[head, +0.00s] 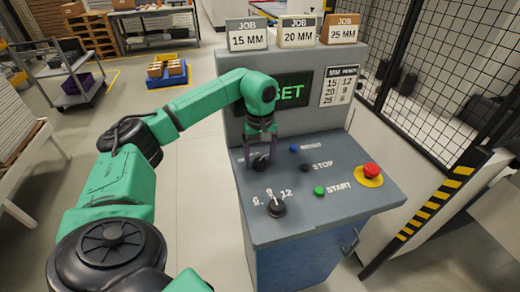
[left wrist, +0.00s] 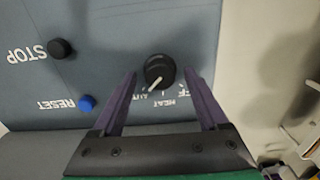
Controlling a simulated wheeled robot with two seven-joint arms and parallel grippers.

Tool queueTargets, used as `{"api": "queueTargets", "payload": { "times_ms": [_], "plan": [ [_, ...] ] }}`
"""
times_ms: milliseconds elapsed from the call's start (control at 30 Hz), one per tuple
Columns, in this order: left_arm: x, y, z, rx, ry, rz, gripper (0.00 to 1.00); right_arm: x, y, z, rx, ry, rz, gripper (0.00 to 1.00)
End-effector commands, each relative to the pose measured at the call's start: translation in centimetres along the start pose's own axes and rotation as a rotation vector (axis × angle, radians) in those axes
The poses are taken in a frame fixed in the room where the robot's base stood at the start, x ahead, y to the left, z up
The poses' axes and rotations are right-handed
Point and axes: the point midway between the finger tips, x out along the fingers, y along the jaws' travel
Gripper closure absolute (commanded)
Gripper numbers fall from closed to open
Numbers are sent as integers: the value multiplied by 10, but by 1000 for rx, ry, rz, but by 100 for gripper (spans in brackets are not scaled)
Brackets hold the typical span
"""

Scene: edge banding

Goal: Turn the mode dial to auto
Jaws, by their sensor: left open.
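The mode dial is a round black knob (left wrist: 160,70) with a white pointer mark, on the grey sloped panel. In the left wrist view the pointer aims down and left, toward a partly hidden label left of the word HEAT. In the head view the dial (head: 261,163) is partly covered by my left gripper (head: 258,162). My left gripper is open, its two purple fingers (left wrist: 163,78) on either side of the dial. A gap shows between dial and fingers in the left wrist view. My right gripper is not in view.
A second black dial (head: 277,208) with numbers sits nearer the panel front. Blue reset (left wrist: 87,103), black stop (head: 305,167) and green start (head: 319,190) buttons and a red emergency button (head: 371,170) lie to the right. A screen (head: 293,92) stands behind.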

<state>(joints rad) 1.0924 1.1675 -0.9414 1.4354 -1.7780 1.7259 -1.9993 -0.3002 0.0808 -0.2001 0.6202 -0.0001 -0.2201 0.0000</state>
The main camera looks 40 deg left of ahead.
Motion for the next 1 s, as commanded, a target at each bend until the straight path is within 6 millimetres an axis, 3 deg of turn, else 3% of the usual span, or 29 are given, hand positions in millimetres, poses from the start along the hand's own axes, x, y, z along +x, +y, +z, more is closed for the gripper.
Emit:
{"api": "queueTargets", "payload": {
  "times_ms": [167, 367, 433, 533, 667, 1000],
  "plan": [
    [-24, 1, 0, 0, 3, 7, 23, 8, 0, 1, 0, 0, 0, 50],
    [-84, 2, 0, 2, 4, 9, 23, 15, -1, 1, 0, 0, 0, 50],
    [-114, 1, 0, 0, 5, 6, 23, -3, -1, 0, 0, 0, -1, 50],
    [-135, 0, 0, 1, 4, 3, 23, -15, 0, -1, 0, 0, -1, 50],
    [-146, 0, 0, 0, 2, 2, 23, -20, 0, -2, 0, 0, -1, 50],
    [-144, 0, 0, 0, 1, 1, 23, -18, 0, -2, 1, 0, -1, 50]
  ]
}}
